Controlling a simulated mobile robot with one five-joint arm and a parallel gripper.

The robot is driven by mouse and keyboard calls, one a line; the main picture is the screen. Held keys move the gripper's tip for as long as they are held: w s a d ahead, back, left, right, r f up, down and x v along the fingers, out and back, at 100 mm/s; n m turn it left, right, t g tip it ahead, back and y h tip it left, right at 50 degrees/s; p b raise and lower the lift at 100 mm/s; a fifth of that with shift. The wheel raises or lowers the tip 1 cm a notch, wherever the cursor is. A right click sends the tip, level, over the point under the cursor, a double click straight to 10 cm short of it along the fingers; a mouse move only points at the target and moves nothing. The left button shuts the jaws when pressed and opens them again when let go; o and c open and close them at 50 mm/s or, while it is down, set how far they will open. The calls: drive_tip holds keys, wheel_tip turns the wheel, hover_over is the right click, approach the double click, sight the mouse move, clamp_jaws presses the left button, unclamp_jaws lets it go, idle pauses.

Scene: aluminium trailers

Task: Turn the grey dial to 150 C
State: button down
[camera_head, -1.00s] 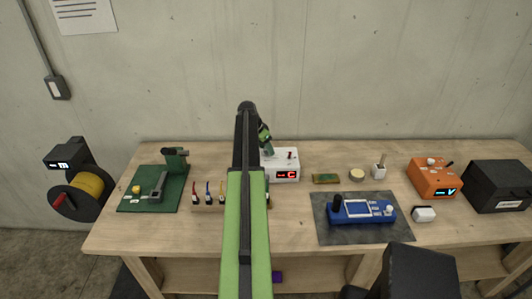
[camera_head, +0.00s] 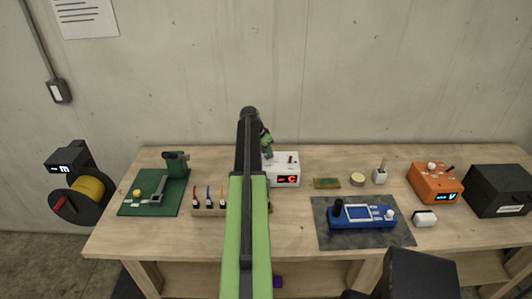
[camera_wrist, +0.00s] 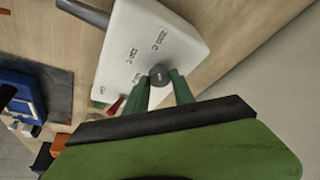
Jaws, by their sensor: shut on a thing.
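The grey dial (camera_wrist: 159,73) is a small round dark knob on the face of the white box (camera_wrist: 128,50), with printed marks around it that are too small to read surely. My gripper (camera_wrist: 160,84) is shut on the dial, with one green finger on each side. In the head view the white box (camera_head: 284,182) stands on the bench with a red display (camera_head: 287,180) that shows dashes and a C. My gripper (camera_head: 267,150) reaches down to the box top there. The dial is hidden in the head view.
A red lever (camera_wrist: 116,105) is on the box near my fingers. On the bench are a screwdriver rack (camera_head: 207,210) left, a blue device (camera_head: 360,215) on a dark mat (camera_head: 330,237), an orange box (camera_head: 434,183) and a black case (camera_head: 500,190) right. The bench front is clear.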

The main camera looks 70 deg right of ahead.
drive_tip(key=n, duration=0.1)
drive_tip(key=n+t, duration=0.1)
drive_tip(key=n, duration=0.1)
drive_tip(key=n+t, duration=0.1)
drive_tip(key=n, duration=0.1)
drive_tip(key=shift+s+a, duration=0.1)
drive_tip(key=shift+s, duration=0.2)
drive_tip(key=n+t, duration=0.1)
drive_tip(key=n, duration=0.1)
drive_tip(key=n+t, duration=0.1)
drive_tip(key=n, duration=0.2)
drive_tip(key=shift+s+n, duration=0.1)
drive_tip(key=shift+n, duration=0.2)
drive_tip(key=c, duration=1.1)
unclamp_jaws()
drive_tip(key=p+v, duration=1)
drive_tip(key=v, duration=0.1)
drive_tip(key=p+v, duration=0.6)
drive_tip(key=shift+s+d+r, duration=0.2)
drive_tip(key=shift+d, duration=0.05)
